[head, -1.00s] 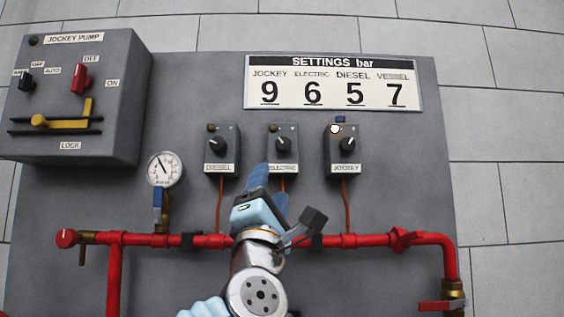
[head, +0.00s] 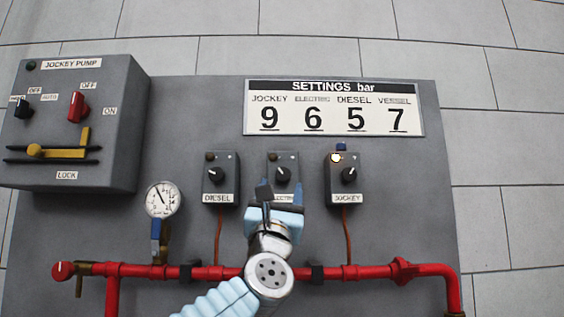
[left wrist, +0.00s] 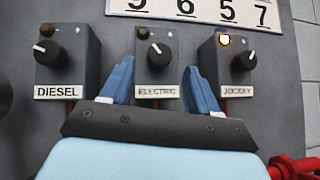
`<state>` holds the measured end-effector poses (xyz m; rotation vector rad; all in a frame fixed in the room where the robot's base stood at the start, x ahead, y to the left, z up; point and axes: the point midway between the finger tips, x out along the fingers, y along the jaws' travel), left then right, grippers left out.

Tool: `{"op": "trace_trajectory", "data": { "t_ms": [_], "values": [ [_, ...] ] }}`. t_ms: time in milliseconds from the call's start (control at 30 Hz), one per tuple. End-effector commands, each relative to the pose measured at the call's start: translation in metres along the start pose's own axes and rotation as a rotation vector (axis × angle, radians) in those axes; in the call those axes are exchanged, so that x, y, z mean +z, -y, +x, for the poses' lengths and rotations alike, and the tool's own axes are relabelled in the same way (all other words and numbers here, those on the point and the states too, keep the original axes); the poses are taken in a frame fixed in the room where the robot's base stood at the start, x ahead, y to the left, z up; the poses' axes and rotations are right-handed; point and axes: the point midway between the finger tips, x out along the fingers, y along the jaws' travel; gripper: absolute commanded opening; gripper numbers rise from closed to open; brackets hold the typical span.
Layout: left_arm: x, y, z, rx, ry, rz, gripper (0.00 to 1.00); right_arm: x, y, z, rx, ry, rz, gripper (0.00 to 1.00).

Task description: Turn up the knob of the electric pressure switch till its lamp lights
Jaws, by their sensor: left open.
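The electric pressure switch (head: 292,160) is the middle one of three grey boxes on the panel. Its black knob (head: 283,174) has a white pointer mark, and its small lamp (head: 273,157) is dark. In the left wrist view the knob (left wrist: 160,53) stands just beyond and between the fingertips, with its unlit lamp (left wrist: 143,33) above left. My left gripper (head: 268,187) is open and empty, just below the knob in the head view; its blue fingers (left wrist: 158,75) are apart and seem not to touch it. The gripper partly covers the ELECTRIC label. My right gripper is not in view.
The diesel switch (head: 221,182) is on the left, its lamp dark. The jockey switch (head: 345,182) is on the right, its lamp (head: 336,157) lit. A settings board (head: 333,108) hangs above. A red pipe (head: 220,273) runs below, with a gauge (head: 162,199) at left.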

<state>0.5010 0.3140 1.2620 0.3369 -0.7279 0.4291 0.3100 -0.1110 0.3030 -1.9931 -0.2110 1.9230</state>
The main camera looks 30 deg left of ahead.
Motion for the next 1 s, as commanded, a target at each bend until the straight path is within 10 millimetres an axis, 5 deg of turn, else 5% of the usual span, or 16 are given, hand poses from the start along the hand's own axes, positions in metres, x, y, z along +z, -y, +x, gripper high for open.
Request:
{"op": "trace_trajectory", "data": {
  "t_ms": [200, 633, 1000],
  "values": [
    [0.002, -0.001, 0.033, 0.0, -0.001, -0.002, 0.61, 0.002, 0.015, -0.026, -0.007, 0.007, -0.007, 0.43],
    [0.0, 0.0, 0.039, 0.001, 0.001, 0.001, 0.61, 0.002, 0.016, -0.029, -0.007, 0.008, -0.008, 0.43],
    [0.0, 0.0, 0.039, 0.0, 0.0, 0.001, 0.06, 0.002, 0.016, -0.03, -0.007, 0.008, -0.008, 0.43]
  ]
}}
